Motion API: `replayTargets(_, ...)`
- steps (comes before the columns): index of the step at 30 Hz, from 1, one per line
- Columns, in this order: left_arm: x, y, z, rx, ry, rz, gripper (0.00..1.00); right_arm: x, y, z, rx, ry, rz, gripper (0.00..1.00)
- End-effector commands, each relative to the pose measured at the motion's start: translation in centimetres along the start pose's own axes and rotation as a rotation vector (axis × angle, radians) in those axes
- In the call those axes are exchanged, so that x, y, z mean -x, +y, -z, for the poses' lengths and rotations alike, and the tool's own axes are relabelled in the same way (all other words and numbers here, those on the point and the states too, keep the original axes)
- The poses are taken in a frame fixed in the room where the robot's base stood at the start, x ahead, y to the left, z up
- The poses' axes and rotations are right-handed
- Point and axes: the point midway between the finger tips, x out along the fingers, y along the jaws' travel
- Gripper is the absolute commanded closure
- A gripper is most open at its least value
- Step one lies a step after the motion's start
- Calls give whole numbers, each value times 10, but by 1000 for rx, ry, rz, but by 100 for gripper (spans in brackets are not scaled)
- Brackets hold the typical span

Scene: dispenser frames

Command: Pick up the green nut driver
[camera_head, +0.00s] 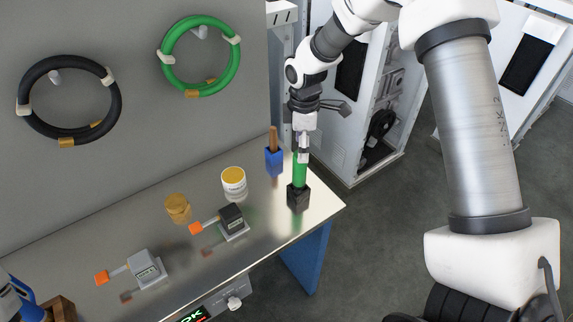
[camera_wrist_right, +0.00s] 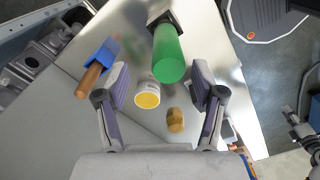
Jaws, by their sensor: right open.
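The green nut driver (camera_head: 300,173) stands upright in a black holder (camera_head: 298,198) near the right end of the metal bench. My right gripper (camera_head: 304,150) is directly above it, pointing down. In the right wrist view the green handle (camera_wrist_right: 168,56) appears between the two spread fingers of the right gripper (camera_wrist_right: 160,86), nearer the right finger. The fingers are open and hold nothing. A grey jointed part at the right edge of the wrist view seems to be my left gripper (camera_wrist_right: 300,135); its jaws cannot be made out.
A blue holder (camera_head: 274,160) with a brown handle stands close behind the driver. A white tub (camera_head: 233,183), a tan jar (camera_head: 177,208) and two switch boxes with orange levers stand to the left. A panel behind carries black and green hoops (camera_head: 236,62).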

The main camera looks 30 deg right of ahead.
Motion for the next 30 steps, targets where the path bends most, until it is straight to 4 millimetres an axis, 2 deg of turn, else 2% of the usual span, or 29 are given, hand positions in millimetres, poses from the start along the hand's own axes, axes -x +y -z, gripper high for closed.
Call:
replayTargets(8, 13, 0, -1, 0, -2, 0, 60, -34, -3, 1, -1, -3, 5, 32)
replayTargets(11, 23, 0, -1, 0, -2, 0, 60, -51, -6, 3, -1, -4, 7, 32)
replayTargets(15, 26, 0, 0, 0, -1, 0, 60, -74, -6, 4, -2, -1, 3, 32)
replayTargets(22, 24, 0, 0, 0, -1, 0, 60, -78, -6, 4, -2, 0, 2, 32)
replayTargets(26, 24, 0, -1, 0, -2, 0, 60, -78, -6, 4, -2, 0, 2, 78)
replayTargets(27, 24, 0, -1, 0, -2, 0, 60, -78, -6, 4, -2, 0, 2, 92)
replayTargets(28, 24, 0, -1, 0, -2, 0, 60, -78, -6, 4, -2, -1, 2, 100)
replayTargets(30, 24, 0, -1, 0, -2, 0, 60, -78, -6, 4, -2, -1, 2, 100)
